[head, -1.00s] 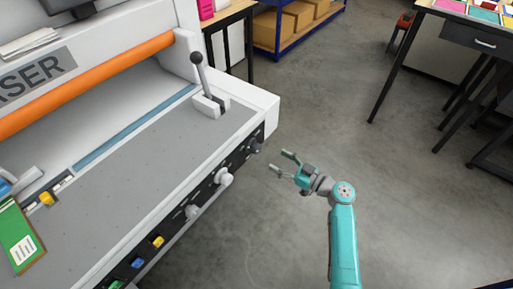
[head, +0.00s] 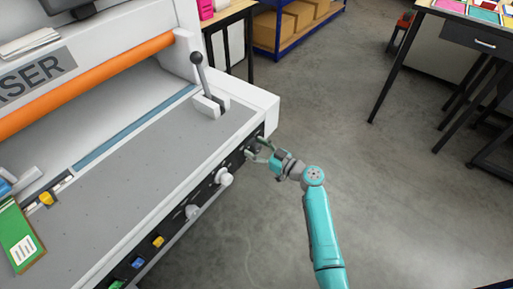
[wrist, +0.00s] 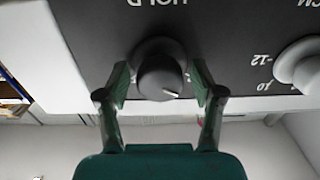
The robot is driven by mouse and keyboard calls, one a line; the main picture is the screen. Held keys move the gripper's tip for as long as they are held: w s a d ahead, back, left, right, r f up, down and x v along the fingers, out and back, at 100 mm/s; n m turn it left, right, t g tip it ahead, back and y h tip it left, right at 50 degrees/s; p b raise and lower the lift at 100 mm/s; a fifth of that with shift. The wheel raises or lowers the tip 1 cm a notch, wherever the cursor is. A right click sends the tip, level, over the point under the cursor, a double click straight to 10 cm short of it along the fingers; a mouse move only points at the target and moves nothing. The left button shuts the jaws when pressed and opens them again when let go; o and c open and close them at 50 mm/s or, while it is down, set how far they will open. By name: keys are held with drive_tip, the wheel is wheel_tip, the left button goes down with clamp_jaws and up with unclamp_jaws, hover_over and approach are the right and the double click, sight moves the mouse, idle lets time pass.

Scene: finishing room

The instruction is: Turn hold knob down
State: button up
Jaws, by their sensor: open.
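The hold knob (wrist: 160,72) is a dark round knob with a pale pointer line, under the upside-down label HOLD in the wrist view. The line points to the lower right in that picture. My gripper (wrist: 160,88) is open, with one finger on each side of the knob; small gaps seem to show on both sides. In the head view my gripper (head: 256,148) is at the right end of the machine's black front panel (head: 205,188), and its fingers mostly cover the knob there.
A pale knob (wrist: 300,65) with number marks sits beside the hold knob; in the head view white knobs (head: 224,177) line the panel to the left. A lever (head: 202,75) stands on the machine top. The floor (head: 400,200) to the right is clear.

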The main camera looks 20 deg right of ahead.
drive_tip(key=c, duration=1.1)
drive_tip(key=shift+m, duration=0.3)
drive_tip(key=m, duration=0.5)
drive_tip(key=shift+d, duration=0.1)
drive_tip(key=m, duration=0.6)
drive_tip(key=shift+w+d+f+m, duration=0.1)
drive_tip(key=shift+m, duration=0.2)
drive_tip(key=m, duration=0.6)
drive_tip(key=shift+f, duration=0.1)
drive_tip(key=m, duration=0.5)
drive_tip(key=shift+f+m, duration=0.1)
drive_tip(key=shift+m, duration=0.2)
